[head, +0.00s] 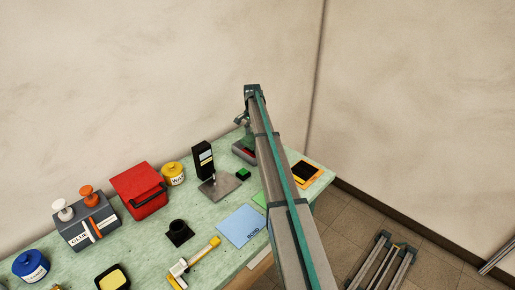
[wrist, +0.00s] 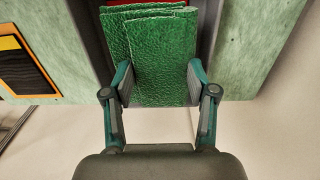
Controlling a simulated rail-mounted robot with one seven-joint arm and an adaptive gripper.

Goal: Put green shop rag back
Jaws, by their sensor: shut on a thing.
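The green shop rag (wrist: 165,45) is a folded, textured cloth in the middle of the wrist view. My gripper (wrist: 159,78) is shut on it, with one finger at each side of the cloth. The rag lies in front of a grey tray (wrist: 91,48) with dark walls and a bit of red inside; I cannot tell whether it touches the tray. In the head view the grey tray (head: 239,151) stands at the far end of the bench, partly behind my arm. The rag cannot be made out clearly there.
An orange-framed dark pad (wrist: 25,65) lies beside the tray on the green bench (head: 212,215). A wall closes the far side.

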